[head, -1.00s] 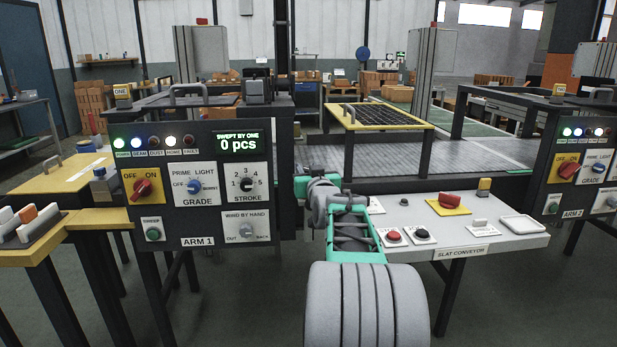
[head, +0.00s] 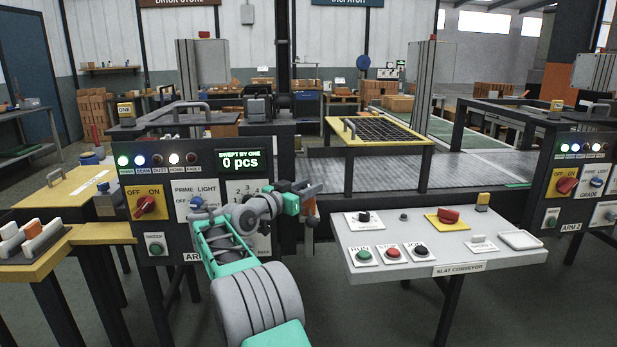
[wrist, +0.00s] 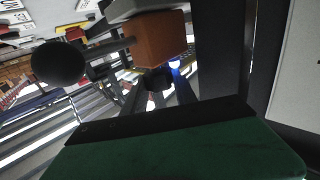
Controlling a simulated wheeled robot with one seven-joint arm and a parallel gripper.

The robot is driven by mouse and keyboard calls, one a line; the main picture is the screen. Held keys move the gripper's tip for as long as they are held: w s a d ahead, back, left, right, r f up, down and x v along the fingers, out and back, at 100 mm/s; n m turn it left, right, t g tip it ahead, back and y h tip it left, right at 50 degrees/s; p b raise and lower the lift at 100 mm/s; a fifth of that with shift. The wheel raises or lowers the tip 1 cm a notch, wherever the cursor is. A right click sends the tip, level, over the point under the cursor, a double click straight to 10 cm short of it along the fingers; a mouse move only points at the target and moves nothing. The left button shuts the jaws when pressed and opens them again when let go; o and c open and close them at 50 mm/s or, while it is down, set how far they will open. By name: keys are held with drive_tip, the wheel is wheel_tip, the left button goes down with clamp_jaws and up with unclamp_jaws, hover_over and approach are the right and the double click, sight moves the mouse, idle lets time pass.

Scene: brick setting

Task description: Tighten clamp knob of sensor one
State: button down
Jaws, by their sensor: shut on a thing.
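My gripper (head: 306,196) is at the right edge of the ARM 1 panel (head: 165,232) in the head view, by a small orange-brown block (head: 314,190). In the wrist view an orange-brown block (wrist: 160,38), perhaps the sensor body, sits just above my fingertips (wrist: 158,92). My gripper is shut on a small dark knob (wrist: 157,78), which looks like the clamp knob; its outline is partly hidden by the fingers. A larger round black knob (wrist: 58,62) on a stem is to the left, apart from the fingers. No label for sensor one is readable here.
The slat conveyor desk (head: 470,237) stands to the right of my arm. The slatted conveyor bed (head: 395,174) lies behind it. A dark upright (wrist: 225,45) is close to the fingers on the right. A yellow bench (head: 80,235) is at left.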

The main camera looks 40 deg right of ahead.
drive_tip(key=shift+r+m+g+p, duration=0.2)
drive_tip(key=shift+m+g+p, duration=0.7)
drive_tip(key=shift+g+p, duration=0.7)
drive_tip(key=shift+f+p, duration=0.1)
drive_tip(key=shift+p, duration=0.2)
drive_tip(key=c, duration=1.4)
unclamp_jaws()
drive_tip(key=shift+d, duration=0.1)
drive_tip(key=shift+o, duration=0.7)
drive_tip(key=shift+d, duration=0.15)
drive_tip(key=shift+o, duration=1.3)
drive_tip(key=shift+a+f, duration=0.1)
drive_tip(key=shift+a, duration=0.1)
drive_tip(key=shift+f, duration=0.1)
